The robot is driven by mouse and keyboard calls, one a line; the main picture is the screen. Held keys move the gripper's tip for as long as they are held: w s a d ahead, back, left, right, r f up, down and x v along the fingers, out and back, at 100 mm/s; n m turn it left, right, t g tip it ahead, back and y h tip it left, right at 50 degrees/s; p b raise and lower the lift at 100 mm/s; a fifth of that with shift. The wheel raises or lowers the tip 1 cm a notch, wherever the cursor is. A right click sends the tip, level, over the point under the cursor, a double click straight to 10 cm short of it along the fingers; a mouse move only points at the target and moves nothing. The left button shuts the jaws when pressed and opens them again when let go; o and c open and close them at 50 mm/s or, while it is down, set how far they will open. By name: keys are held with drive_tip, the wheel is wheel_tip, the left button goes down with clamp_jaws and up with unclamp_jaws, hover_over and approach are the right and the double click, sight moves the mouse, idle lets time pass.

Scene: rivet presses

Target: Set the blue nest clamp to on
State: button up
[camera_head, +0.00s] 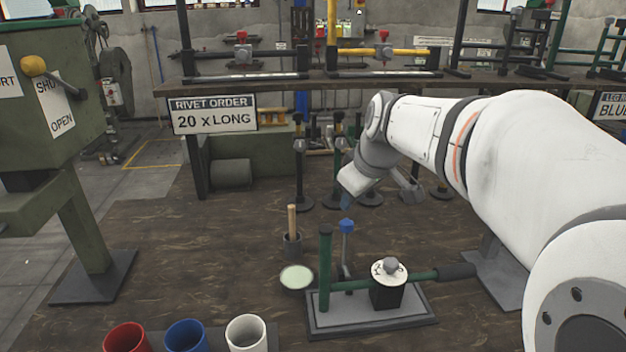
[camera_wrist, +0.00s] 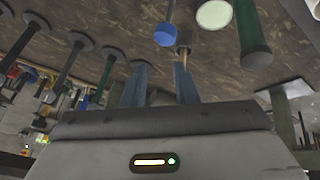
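A blue knob tops an upright grey lever (camera_head: 347,228) on the near fixture (camera_head: 372,318). I take it for the blue nest clamp; whether it stands at on or off I cannot tell. The blue knob (camera_wrist: 165,36) also shows in the wrist view, beyond the fingertips and apart from them. My gripper (camera_wrist: 160,74) is open, with two bluish fingers apart and nothing clearly between them.
A wooden-handled tool (camera_head: 292,222) in a dark cup and a pale green disc (camera_head: 297,277) stand to the left. Red, blue and white cups (camera_head: 246,333) are in front. Several dark stands are behind.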

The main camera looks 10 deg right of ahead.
drive_tip(key=w+r+m+p, duration=0.1)
drive_tip(key=w+m+g+p, duration=0.1)
drive_tip(key=w, duration=0.1)
drive_tip(key=w+r+m+p, duration=0.1)
drive_tip(key=shift+w+a+r+m+g, duration=0.3)
drive_tip(key=shift+w+a+m, duration=0.1)
drive_tip(key=c, duration=0.5)
drive_tip(key=shift+w+a+m+p, duration=0.1)
drive_tip(key=shift+w+m+p, duration=0.35)
drive_tip(key=shift+w+m, duration=0.1)
clamp_jaws()
wheel_tip(320, 180, down, 10)
drive_tip(key=s, duration=0.1)
drive_tip(key=shift+r, duration=0.2)
drive_tip(key=shift+s+f+b, duration=0.1)
drive_tip(key=shift+b, duration=0.45)
